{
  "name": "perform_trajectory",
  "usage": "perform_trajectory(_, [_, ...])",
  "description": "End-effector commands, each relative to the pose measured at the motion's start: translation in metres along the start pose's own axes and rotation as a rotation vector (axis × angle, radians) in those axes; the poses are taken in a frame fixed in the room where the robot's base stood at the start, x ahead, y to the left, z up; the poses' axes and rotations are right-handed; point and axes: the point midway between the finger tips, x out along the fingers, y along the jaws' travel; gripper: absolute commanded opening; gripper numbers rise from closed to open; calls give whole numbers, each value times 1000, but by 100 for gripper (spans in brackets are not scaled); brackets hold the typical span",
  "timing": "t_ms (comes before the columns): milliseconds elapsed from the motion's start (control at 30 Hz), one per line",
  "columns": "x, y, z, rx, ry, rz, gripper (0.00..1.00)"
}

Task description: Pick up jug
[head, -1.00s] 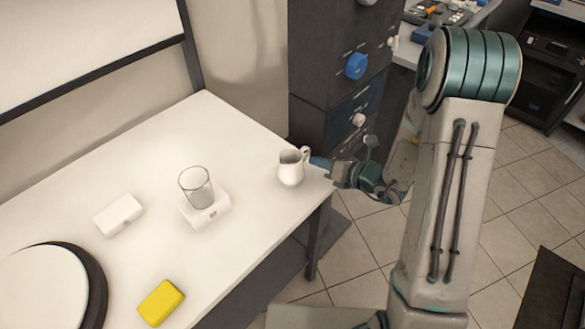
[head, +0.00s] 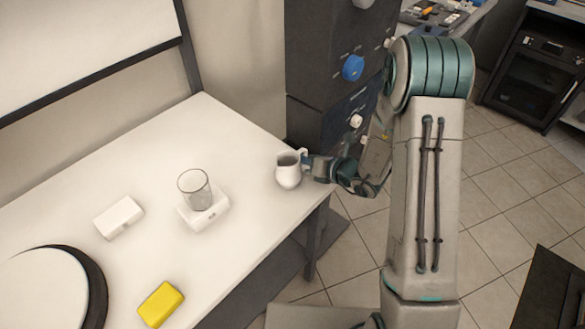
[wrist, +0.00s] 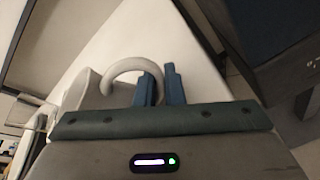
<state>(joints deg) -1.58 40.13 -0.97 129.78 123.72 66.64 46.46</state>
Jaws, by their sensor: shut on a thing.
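The white jug (head: 288,174) stands upright near the right corner of the white table, its handle toward my arm. My gripper (head: 306,164) reaches it from the right at table height. In the wrist view the jug's curved handle (wrist: 122,68) runs in between the two blue fingers of my gripper (wrist: 160,86), which are shut on it. The jug's body (wrist: 76,88) shows at the left there, partly hidden behind the handle and the gripper's edge. I cannot tell whether its base is clear of the table.
A clear glass (head: 195,190) stands on a white block (head: 205,212) left of the jug. Another white block (head: 118,217), a yellow sponge (head: 161,304) and a round dark-rimmed white object (head: 40,300) lie farther left. A dark cabinet (head: 335,60) with knobs rises behind the jug.

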Motion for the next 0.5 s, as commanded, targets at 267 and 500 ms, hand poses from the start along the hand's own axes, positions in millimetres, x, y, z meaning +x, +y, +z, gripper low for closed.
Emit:
perform_trajectory(267, [-1,0,1,-1,1,-4,0])
perform_trajectory(500, [-4,7,10,-3,0,-2,0])
